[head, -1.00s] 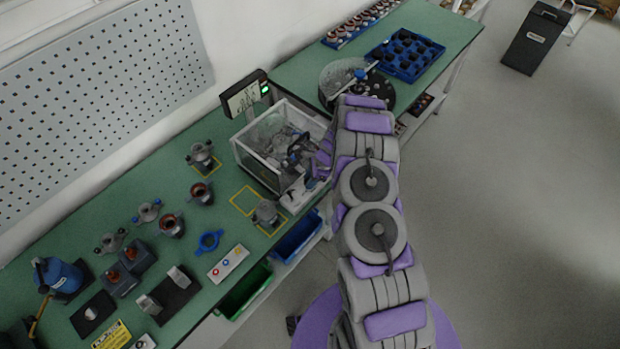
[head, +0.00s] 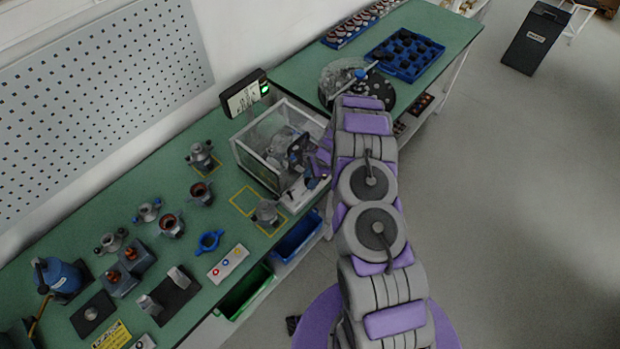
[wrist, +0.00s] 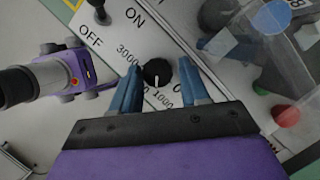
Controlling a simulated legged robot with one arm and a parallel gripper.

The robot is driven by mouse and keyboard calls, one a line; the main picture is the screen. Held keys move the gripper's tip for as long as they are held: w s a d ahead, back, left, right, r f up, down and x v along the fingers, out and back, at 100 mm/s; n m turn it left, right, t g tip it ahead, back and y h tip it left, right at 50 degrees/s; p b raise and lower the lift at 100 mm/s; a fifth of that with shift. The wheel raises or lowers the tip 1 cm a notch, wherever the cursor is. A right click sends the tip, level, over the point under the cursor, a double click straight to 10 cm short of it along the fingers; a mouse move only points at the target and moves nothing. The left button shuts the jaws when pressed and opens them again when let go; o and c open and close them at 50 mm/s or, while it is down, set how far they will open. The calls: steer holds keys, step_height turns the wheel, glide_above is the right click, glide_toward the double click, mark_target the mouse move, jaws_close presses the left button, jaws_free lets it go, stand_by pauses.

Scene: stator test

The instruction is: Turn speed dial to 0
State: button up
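The speed dial (wrist: 155,72) is a small round black knob with a white mark on a white panel, seen in the wrist view. Printed numbers around it include 3000, 1000 and 0. Its mark seems to point toward the lower side, between 3000 and 1000; the exact value is hard to read. My gripper (wrist: 158,66) is open, its two blue fingers on either side of the dial with gaps showing. In the head view my gripper (head: 314,168) is at the tester's front panel, and the dial cannot be made out.
An ON/OFF switch (wrist: 101,12) stands left of the dial. A red button (wrist: 287,115) is at right. The clear test box (head: 262,150) stands behind the panel, with a display (head: 246,95) above. Stators and parts cover the green bench (head: 130,205) at left.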

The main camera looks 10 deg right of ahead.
steer(key=v, duration=1.7)
steer(key=shift+d, duration=0.15)
